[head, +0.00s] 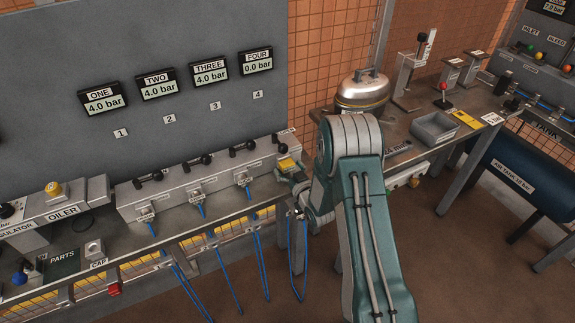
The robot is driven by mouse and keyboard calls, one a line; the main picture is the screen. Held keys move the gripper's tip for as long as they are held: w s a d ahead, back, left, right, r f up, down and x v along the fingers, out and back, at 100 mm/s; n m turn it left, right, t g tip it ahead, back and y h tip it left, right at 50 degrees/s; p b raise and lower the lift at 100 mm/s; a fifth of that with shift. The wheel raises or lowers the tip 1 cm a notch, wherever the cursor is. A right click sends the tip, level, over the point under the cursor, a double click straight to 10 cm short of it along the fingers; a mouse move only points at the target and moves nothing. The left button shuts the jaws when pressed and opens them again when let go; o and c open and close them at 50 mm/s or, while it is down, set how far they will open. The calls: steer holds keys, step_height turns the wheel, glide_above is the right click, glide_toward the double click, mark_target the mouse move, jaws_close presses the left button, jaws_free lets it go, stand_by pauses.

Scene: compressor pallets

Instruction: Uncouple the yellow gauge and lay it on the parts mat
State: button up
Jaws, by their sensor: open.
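A small yellow piece (287,163), which looks like the yellow gauge, sits at the right end of the grey manifold block, near station four. My gripper (285,175) is open right beside it, just below and in front. I cannot tell whether the fingers touch it, and the arm's wrist hides part of the area. The parts mat (62,262) is a dark patch marked PARTS on the bench at lower left, far from my gripper.
Displays one to three read 4.0 bar; display four (256,62) reads 0.0 bar. Blue hoses (232,270) hang before the bench, one looped below my gripper. A cap block (94,250) stands right of the mat. A grey tray (434,128) and metal tank (362,92) stand on the right table.

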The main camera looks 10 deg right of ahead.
mark_target(289, 170)
steer(key=c, duration=1.3)
steer(key=shift+c, duration=0.3)
steer(key=shift+s, duration=0.2)
steer(key=shift+v, duration=2.8)
